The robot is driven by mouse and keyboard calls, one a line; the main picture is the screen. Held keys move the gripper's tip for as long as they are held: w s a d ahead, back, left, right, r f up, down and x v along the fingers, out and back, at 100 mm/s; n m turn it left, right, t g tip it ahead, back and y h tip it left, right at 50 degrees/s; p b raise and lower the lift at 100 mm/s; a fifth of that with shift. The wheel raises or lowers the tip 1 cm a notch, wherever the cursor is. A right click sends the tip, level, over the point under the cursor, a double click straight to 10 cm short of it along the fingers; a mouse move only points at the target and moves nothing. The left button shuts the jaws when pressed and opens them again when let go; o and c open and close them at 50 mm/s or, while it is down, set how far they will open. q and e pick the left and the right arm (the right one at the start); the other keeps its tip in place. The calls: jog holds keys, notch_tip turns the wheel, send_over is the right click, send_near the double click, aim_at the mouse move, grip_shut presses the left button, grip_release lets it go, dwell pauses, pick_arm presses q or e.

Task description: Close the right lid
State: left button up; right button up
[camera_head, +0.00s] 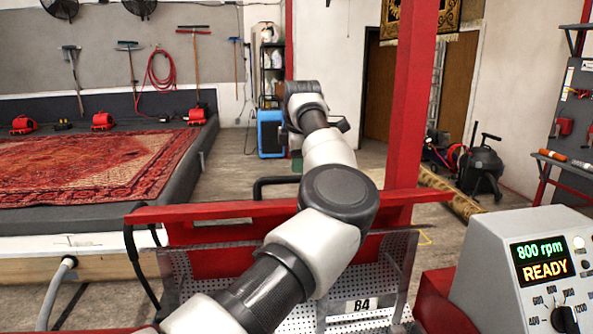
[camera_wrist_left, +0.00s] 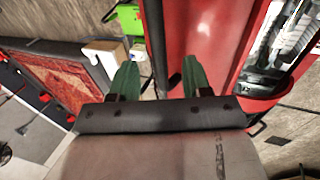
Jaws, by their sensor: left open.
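A raised red lid (camera_head: 222,212) stands across the middle of the head view, behind the perforated metal drum. A black bar handle (camera_head: 262,184) shows above its top edge; whether this is the right lid I cannot tell. In the left wrist view a red panel (camera_wrist_left: 212,35) fills the upper middle, with a dark bar (camera_wrist_left: 155,40) along its left side. My left gripper (camera_wrist_left: 158,72) is open, its two green fingers apart near the panel and bar. I see no clear contact. In the head view my forearm hides most of this gripper. My right gripper is not in view.
The control box (camera_head: 528,270) reads 800 rpm READY at right. The drum carries a B4 label (camera_head: 361,305). A red post (camera_head: 410,100) rises behind the lid. A patterned rug (camera_head: 80,165) lies on the left platform. A black vacuum (camera_head: 482,165) stands at back right.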

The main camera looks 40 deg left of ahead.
aim_at(296, 176)
pick_arm(q)
jog(key=x, duration=0.2)
jog(key=p+x, duration=0.1)
jog(key=x, duration=0.1)
jog(key=shift+w+a+f, duration=0.2)
jog(key=shift+a+f, duration=0.1)
jog(key=shift+a, duration=0.05)
jog(key=shift+w+a+f, duration=0.1)
jog(key=shift+f, duration=0.45)
jog(key=c, duration=0.6)
jog(key=shift+c, duration=1.3)
grip_shut()
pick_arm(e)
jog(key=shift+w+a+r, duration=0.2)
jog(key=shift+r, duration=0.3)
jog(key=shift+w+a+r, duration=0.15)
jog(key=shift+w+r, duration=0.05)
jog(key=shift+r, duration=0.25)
